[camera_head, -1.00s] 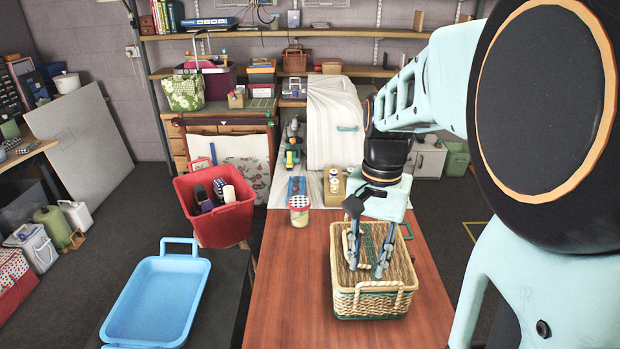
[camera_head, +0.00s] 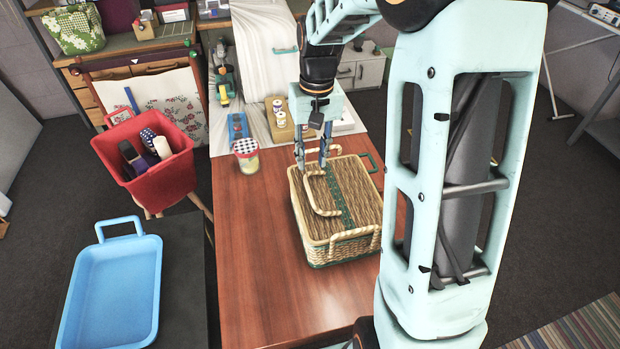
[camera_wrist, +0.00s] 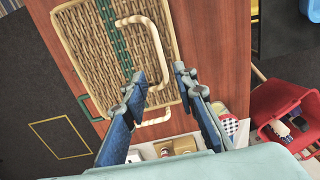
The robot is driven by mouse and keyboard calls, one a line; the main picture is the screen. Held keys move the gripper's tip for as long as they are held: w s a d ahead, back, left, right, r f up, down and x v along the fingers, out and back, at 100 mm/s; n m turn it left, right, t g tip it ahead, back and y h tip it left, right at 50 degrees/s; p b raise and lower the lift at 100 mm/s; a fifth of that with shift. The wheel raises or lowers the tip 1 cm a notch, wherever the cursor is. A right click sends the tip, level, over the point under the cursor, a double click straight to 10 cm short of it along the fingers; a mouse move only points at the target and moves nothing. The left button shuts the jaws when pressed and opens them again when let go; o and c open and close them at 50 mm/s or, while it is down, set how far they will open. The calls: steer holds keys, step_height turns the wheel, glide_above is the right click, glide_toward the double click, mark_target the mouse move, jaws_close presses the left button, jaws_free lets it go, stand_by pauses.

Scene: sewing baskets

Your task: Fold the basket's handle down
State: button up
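The wicker basket (camera_head: 345,247) stands on the wooden table with its woven lid (camera_head: 354,193) shut and a green stripe across it. Its pale rope handle (camera_head: 310,196) shows as a C-shaped loop over the left part of the lid. It leans to the left; I cannot tell whether it rests on the lid. In the wrist view the handle (camera_wrist: 155,35) runs down towards the space between the fingers. My gripper (camera_head: 312,163) is at the far left part of the basket, fingers pointing down. In the wrist view its fingertips (camera_wrist: 158,75) are apart, not clamped on the handle.
A jar with a checked lid (camera_head: 246,155) stands left of the basket. A yellowish box with small jars (camera_head: 281,132) is behind. A red bin (camera_head: 167,180) and a blue tray (camera_head: 112,290) are at left. The table's front left (camera_head: 255,285) is clear.

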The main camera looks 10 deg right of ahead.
mark_target(310, 191)
steer(key=f, duration=1)
steer(key=shift+s+a, duration=0.1)
steer(key=shift+a, duration=0.1)
jaws_close()
